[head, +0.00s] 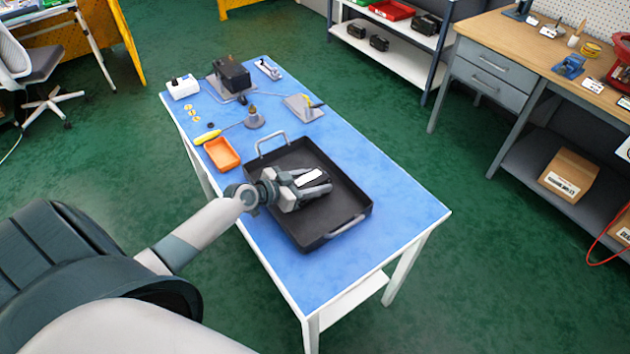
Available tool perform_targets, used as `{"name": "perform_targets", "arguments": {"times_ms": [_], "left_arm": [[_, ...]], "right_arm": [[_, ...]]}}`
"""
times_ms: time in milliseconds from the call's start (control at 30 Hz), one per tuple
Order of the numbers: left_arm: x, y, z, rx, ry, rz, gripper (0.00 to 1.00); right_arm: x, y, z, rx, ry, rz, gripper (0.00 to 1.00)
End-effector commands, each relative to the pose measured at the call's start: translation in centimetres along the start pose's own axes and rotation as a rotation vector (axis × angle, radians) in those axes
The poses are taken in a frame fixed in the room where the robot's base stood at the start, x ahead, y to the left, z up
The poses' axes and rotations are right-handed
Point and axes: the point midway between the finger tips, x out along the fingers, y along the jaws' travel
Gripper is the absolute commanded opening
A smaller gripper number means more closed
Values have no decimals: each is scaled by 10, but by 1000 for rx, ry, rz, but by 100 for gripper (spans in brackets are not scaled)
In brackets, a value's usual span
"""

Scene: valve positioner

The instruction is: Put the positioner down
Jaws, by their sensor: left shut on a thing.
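My left gripper (320,184) reaches in over the black tray (351,206) from its left side. It is shut on a small dark thing with a white top face, which I take to be the positioner (311,177). The fingers lie along it and hide much of it. It is over the middle of the tray floor; I cannot tell whether it touches the floor. My right gripper is not in view.
The tray, with raised metal handles, stands on a blue-topped table (405,205). An orange bin (222,154) is beside it. Behind are a yellow-handled tool (208,137), a grey cone-shaped stand (254,120), a black boxy device (232,74) and a white box (183,87). The table's right front is clear.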

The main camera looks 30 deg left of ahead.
Motion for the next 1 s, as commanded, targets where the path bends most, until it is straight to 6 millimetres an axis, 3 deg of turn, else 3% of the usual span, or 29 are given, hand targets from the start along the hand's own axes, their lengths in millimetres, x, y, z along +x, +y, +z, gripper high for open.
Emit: {"name": "perform_targets", "arguments": {"times_ms": [67, 100, 167, 633, 1000], "left_arm": [[1, 0, 1, 1, 3, -1, 6], [1, 0, 1, 0, 0, 0, 56], [0, 0, 1, 0, 0, 0, 66], [-2, 0, 0, 1, -1, 0, 66], [-49, 0, 3, 3, -2, 0, 66]], "right_arm": [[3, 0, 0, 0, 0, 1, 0], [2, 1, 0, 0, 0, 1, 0], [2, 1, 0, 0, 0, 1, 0], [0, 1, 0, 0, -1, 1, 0], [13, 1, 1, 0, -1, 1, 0]]}}
